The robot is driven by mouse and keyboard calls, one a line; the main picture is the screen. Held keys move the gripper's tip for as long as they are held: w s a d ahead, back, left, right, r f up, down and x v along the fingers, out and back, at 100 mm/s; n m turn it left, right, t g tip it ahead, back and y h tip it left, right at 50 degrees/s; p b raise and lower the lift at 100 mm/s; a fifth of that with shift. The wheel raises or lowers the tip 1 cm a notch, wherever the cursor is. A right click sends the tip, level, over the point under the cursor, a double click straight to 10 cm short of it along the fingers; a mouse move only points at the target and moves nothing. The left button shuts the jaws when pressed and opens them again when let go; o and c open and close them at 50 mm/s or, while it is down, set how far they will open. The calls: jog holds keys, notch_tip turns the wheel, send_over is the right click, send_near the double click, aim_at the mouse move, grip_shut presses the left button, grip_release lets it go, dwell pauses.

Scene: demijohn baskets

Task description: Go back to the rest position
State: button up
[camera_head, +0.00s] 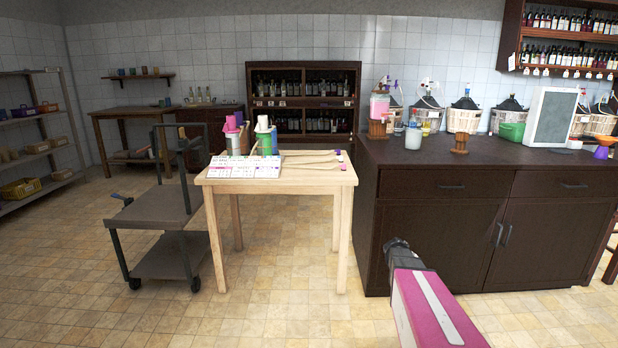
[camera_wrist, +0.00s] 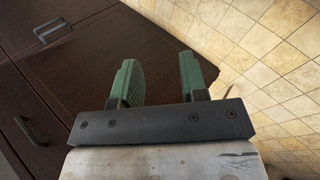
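My gripper (camera_wrist: 160,80) shows in the wrist view with its two green fingers apart and nothing between them. Beyond the fingers are the dark cabinet front and the tiled floor. In the head view my arm reaches up from the bottom, right of centre, in front of the dark cabinet (camera_head: 440,235). The fingertips cannot be made out in the head view.
A light wooden table (camera_head: 330,178) with cards, wooden spoons and cups stands left of the cabinet. A grey cart (camera_head: 160,208) is left of it. Demijohns in baskets (camera_head: 464,116) and a framed board (camera_head: 551,118) stand on the cabinet. The floor in front is clear.

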jog(key=s+a+r+m+g+y, duration=0.2)
jog(key=s+a+y, duration=0.5)
jog(key=s+a, duration=1.2)
jog(key=a+r+m, duration=0.1)
jog(key=a+m, duration=0.1)
jog(key=a, duration=0.2)
jog(key=shift+a+r+m, duration=0.15)
jog(key=shift+m, duration=0.15)
jog(key=shift+s, duration=0.1)
